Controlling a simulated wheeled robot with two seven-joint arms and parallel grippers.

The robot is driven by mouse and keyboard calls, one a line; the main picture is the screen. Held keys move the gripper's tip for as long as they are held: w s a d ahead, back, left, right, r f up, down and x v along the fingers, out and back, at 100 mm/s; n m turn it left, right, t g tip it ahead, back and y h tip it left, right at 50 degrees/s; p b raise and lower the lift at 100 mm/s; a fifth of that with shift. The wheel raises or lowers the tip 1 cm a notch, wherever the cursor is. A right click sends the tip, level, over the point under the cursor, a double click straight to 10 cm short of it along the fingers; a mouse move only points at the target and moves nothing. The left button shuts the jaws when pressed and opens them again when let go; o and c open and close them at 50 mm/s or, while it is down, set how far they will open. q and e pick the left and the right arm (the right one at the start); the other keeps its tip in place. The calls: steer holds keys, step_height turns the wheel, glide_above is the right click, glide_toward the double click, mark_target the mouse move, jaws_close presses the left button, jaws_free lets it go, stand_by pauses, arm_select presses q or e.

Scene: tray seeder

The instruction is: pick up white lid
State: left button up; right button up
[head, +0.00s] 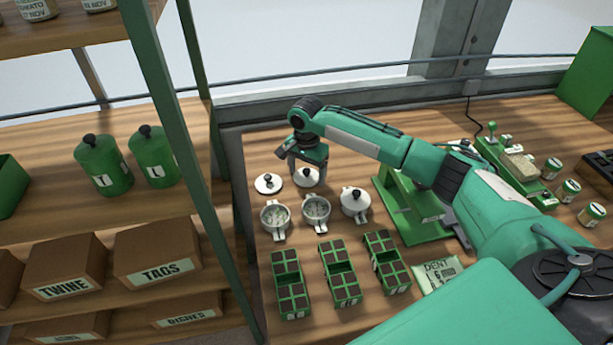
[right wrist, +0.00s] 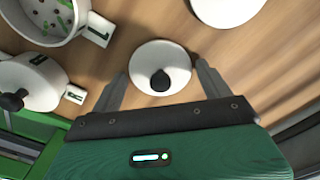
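A white lid with a black knob (head: 306,178) lies on the table under my right gripper (head: 307,168). In the right wrist view the same lid (right wrist: 160,57) lies between the two spread fingers of my right gripper (right wrist: 160,85), its knob (right wrist: 160,80) close to the gripper's middle. The gripper is open and I see no finger touching the knob. A second white lid (head: 268,184) lies just to the left. My left gripper is in neither view.
Two open white pots (head: 275,219) (head: 317,210) stand in front of the lids, and a lidded pot (head: 355,203) stands to their right. Black-celled seed trays (head: 291,284) lie nearer. A green stand (head: 412,213) is to the right, a shelf post (head: 180,140) to the left.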

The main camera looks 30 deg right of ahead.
steer(key=c, duration=0.6)
